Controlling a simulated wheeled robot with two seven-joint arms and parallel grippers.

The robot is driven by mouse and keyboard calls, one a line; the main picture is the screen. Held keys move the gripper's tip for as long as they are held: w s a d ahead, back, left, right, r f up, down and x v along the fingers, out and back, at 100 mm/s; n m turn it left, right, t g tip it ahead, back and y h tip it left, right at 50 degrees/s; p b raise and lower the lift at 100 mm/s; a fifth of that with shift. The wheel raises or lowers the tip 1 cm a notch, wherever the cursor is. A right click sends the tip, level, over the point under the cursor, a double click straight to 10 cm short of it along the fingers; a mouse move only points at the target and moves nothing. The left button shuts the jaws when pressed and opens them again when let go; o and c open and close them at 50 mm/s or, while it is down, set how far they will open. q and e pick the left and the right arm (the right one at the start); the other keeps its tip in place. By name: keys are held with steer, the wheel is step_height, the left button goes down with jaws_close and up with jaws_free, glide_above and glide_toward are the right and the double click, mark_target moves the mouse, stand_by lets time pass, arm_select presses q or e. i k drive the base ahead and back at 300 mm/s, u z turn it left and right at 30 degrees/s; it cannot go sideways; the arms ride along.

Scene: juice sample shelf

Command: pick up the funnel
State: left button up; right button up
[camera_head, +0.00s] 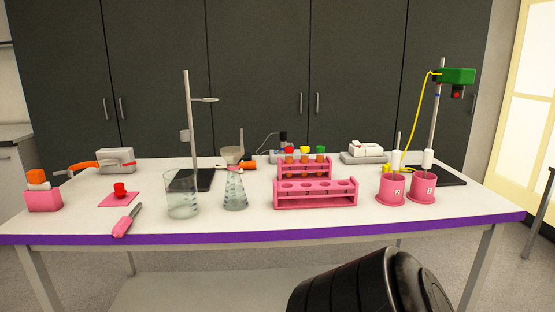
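I cannot pick out a funnel for certain. A pale grey bowl-like thing (232,154), with a thin upright piece rising from its right side, stands at the back of the table behind the conical flask (235,192). It is small and I cannot tell if it is the funnel or a mortar with a pestle. An empty ring stand (189,120) has its ring to the left of and above it. Neither gripper is in view.
The white table (260,226) has a purple front edge. A glass beaker (182,195), a pink tube rack (315,194), two pink cups (391,190) (422,187) and a pink-handled tool (126,222) stand or lie near the front. A black ribbed shape fills the bottom right.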

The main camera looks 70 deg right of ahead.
mark_target(232, 154)
steer(key=u, duration=0.05)
steer(key=k, duration=0.1)
steer(key=z, duration=1.6)
